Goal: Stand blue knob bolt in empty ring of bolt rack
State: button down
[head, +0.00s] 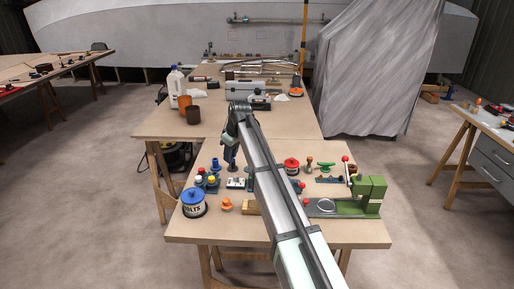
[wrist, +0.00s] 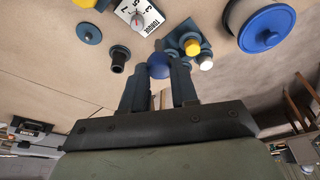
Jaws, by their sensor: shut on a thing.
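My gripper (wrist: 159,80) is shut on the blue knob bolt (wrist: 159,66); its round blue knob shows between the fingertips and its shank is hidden. In the head view my gripper (head: 231,166) points down over the table, behind the bolt rack. The dark blue bolt rack (wrist: 176,42) lies just beyond the held bolt in the wrist view, with a yellow and a white knob bolt standing in it. It shows in the head view (head: 209,187) left of my gripper. The empty ring cannot be made out clearly, and I cannot tell whether the bolt touches the rack.
A blue-lidded bolts tin (head: 193,206) stands in front of the rack. A torque gauge (wrist: 138,14) and a small dark socket (wrist: 118,58) are beside it. An orange knob (head: 226,204) stands on the table (head: 190,232). A green device (head: 368,192) is at the right.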

jog(key=w+a+f+n, duration=0.2)
jog(key=w+a, duration=0.2)
jog(key=a, duration=0.4)
jog(key=shift+f, duration=0.2)
jog(key=shift+s+f, duration=0.1)
jog(key=shift+d+f, duration=0.1)
jog(key=shift+f, duration=2.65)
jog(key=shift+f, duration=0.55)
jog(key=c, duration=1.1)
grip_release()
jog(key=shift+c, duration=0.2)
jog(key=v, duration=1.1)
jog(key=shift+w, duration=0.2)
